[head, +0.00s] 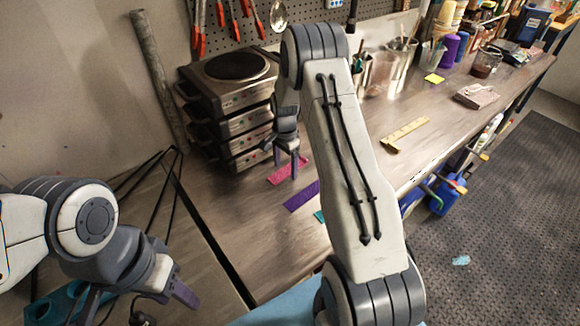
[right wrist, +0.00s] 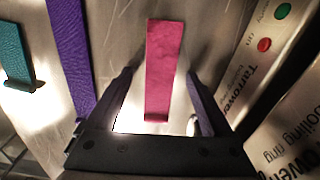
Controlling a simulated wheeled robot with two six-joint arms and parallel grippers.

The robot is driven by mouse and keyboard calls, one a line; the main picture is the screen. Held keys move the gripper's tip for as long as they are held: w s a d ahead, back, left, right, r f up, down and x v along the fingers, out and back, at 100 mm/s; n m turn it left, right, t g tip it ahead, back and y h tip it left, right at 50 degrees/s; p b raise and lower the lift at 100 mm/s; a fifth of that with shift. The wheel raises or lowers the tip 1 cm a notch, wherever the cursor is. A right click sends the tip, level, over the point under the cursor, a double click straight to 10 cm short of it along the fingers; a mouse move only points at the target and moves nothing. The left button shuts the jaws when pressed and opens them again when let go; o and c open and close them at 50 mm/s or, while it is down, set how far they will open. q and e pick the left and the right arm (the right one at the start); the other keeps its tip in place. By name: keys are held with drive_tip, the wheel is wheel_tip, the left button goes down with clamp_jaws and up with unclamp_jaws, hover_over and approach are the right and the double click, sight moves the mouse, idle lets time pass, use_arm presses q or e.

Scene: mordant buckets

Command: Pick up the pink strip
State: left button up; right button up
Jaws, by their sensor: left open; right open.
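The pink strip (head: 279,176) lies flat on the bench beside the stacked hot plates in the head view, partly hidden by my right gripper (head: 288,165). In the right wrist view the pink strip (right wrist: 163,65) lies lengthwise between the two fingers of my right gripper (right wrist: 160,80). The fingers are open, one on each side, with no visible grip on the strip. My left gripper (head: 135,300) is open and empty at the lower left of the head view, far from the strip.
A purple strip (head: 301,196) and a teal strip (head: 319,216) lie nearby. A stack of hot plates (head: 240,122) stands close behind the pink strip. A teal holder with holes (head: 58,304) is near my left gripper.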

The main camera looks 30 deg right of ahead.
sight(285, 171)
clamp_jaws()
drive_tip(key=shift+r, duration=0.1)
drive_tip(key=shift+w+r, duration=0.1)
drive_tip(key=shift+r, duration=0.5)
wheel_tip(285, 171, up, 17)
drive_tip(key=b, duration=0.3)
drive_tip(key=shift+f, duration=0.2)
